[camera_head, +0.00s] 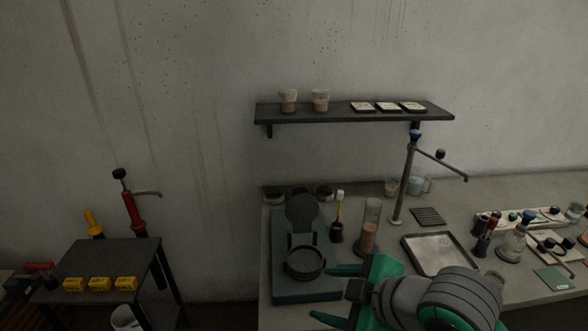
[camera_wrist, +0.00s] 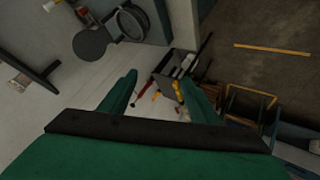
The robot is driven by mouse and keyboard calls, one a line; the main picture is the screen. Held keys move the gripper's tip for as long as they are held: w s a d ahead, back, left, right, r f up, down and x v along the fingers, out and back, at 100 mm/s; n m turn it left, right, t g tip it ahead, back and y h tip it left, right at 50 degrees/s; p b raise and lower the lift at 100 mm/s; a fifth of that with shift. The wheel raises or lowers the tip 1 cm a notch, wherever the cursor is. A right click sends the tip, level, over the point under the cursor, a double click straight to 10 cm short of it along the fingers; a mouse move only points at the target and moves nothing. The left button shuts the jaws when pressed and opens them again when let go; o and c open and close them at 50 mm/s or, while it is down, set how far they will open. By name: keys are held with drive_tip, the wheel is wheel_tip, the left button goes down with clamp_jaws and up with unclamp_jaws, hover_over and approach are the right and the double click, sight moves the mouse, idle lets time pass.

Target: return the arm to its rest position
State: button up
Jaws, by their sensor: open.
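My gripper (camera_head: 330,293) is in the lower middle of the head view, at the end of my green and grey arm. Its two green fingers point left and stand apart, with nothing between them. The fingers overlap the front of the workbench in the picture, by a dark device with a round open lid (camera_head: 303,212). In the wrist view my gripper (camera_wrist: 160,88) also shows two spread green fingers with no held object. The small dark table and the floor appear beyond them.
The workbench (camera_head: 385,271) holds a metal tray (camera_head: 440,254), a tall stand (camera_head: 405,180), cylinders, bottles and a flask. A wall shelf (camera_head: 355,114) carries two cups and several small plates. A dark side table (camera_head: 90,262) with yellow boxes stands left, with a gap between it and the bench.

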drive_tip(key=w+a+r+m+t+y, duration=0.4)
drive_tip(key=w+a+t, duration=0.2)
drive_tip(key=w+a, duration=0.15)
wheel_tip(320, 180, down, 4)
drive_tip(key=a+f+m+t+h, duration=0.1)
drive_tip(key=m+t+h, duration=0.1)
drive_tip(key=m+t, duration=0.45)
drive_tip(key=s+f+m+g+h, duration=0.1)
drive_tip(key=s+f+m+h, duration=0.35)
drive_tip(key=f, duration=0.45)
drive_tip(key=s+f+m+g+h, duration=0.1)
drive_tip(key=s+f+m+h, duration=0.4)
drive_tip(key=f, duration=0.5)
drive_tip(key=s+f+n+g, duration=0.1)
drive_tip(key=s+f+n, duration=0.1)
drive_tip(key=s, duration=1)
drive_tip(key=s+d+f+n+g+y, duration=0.1)
drive_tip(key=s+f, duration=0.4)
drive_tip(key=s, duration=0.8)
drive_tip(key=shift+s+d+n, duration=0.3)
drive_tip(key=shift+n, duration=0.6)
drive_tip(key=shift+g+y, duration=0.25)
drive_tip(key=shift+c, duration=0.6)
